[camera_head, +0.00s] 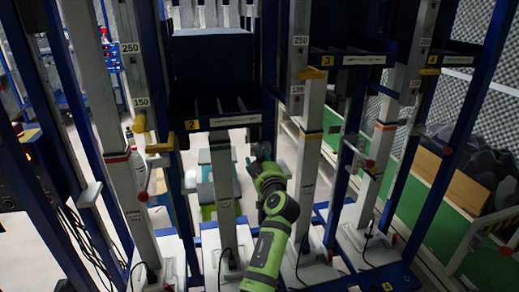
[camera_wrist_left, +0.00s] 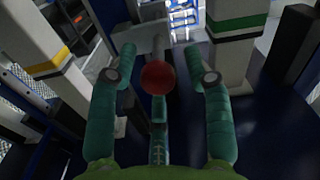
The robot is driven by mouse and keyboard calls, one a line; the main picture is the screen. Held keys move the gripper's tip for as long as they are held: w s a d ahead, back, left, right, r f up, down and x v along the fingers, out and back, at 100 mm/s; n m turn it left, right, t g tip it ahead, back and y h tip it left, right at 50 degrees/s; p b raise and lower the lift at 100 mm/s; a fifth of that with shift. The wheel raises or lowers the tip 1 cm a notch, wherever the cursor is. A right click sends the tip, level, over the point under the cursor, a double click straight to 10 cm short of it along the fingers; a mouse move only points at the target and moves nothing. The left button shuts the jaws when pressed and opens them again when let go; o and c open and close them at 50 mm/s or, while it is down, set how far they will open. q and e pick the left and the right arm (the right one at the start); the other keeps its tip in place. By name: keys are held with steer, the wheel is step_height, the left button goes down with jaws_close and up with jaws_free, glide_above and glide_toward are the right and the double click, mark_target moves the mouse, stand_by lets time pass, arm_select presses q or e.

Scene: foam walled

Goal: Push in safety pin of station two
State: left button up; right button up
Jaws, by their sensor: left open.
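The station two label (camera_head: 191,124) is a yellow tag on a dark blue crossbar. Below it stands a pale column (camera_head: 222,180) with a green band. My left gripper (camera_head: 262,155) is just right of this column in the head view. In the left wrist view my left gripper (camera_wrist_left: 163,75) is open, with one teal finger on each side of a red ball knob (camera_wrist_left: 158,77). The knob appears between the fingertips; I cannot tell whether they touch it. This knob is hidden in the head view. My right gripper is not in view.
Other red knobs show at the left (camera_head: 143,196) and right (camera_head: 369,163). Blue frame posts (camera_head: 470,110) and white column bases crowd the space. A green strip (camera_head: 425,215) lies at the right.

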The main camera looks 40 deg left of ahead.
arm_select(q)
step_height(320, 180, up, 9)
steer(key=shift+w+a+f, duration=0.1)
steer(key=shift+f, duration=0.1)
stand_by(0.6)
